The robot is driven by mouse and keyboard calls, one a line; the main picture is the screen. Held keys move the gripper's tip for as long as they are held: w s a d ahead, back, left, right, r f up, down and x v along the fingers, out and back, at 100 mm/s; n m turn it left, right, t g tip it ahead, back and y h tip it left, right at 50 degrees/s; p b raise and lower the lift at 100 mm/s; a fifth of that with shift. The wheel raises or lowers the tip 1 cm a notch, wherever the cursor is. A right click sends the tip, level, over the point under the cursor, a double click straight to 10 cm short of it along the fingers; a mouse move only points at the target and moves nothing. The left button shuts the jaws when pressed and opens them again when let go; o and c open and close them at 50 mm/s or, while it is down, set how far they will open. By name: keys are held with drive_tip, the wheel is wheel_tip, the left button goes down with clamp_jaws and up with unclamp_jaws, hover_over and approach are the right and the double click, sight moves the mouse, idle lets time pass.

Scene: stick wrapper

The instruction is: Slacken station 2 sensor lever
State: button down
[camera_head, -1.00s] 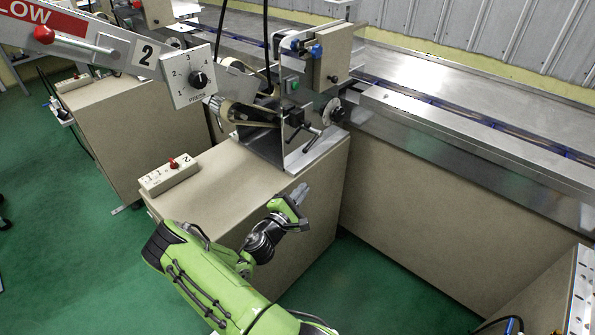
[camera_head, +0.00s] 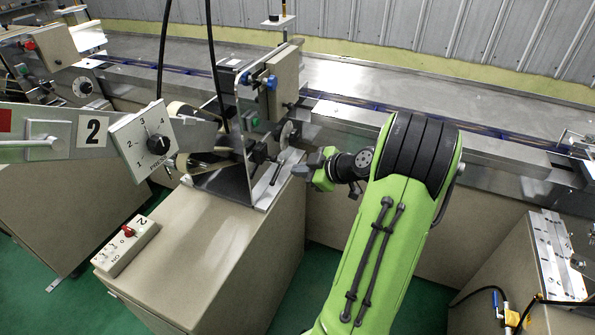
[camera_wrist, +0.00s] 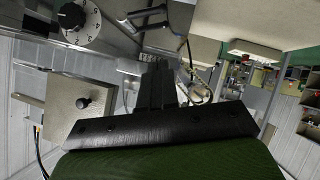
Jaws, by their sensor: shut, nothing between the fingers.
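Station 2, marked by a "2" plate (camera_head: 94,131), has a metal machine frame (camera_head: 238,150) on a beige cabinet. A small clamp lever (camera_head: 275,174) stands at the foot of the frame; I cannot tell whether it is the sensor lever. My gripper (camera_head: 308,170) is just right of that lever, beside the frame. In the wrist view my dark fingers (camera_wrist: 158,86) are shut and empty. A metal lever (camera_wrist: 150,14) lies beyond them, at the top, apart from the tips. Its setting is unclear.
A numbered PRESS dial (camera_head: 158,145) and a switch box (camera_head: 125,245) with a red knob are at the left. A metal conveyor (camera_head: 400,85) runs behind. Green floor (camera_head: 320,275) lies open between the cabinets.

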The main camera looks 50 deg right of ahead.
approach(278, 172)
drive_tip(key=w+a, duration=0.4)
drive_tip(key=w, duration=0.1)
drive_tip(key=f, duration=0.1)
drive_tip(key=f+b, duration=0.1)
drive_tip(key=f, duration=0.1)
drive_tip(key=shift+w+d+f, duration=0.3)
drive_tip(key=shift+d, duration=0.1)
drive_tip(key=shift+d, duration=0.1)
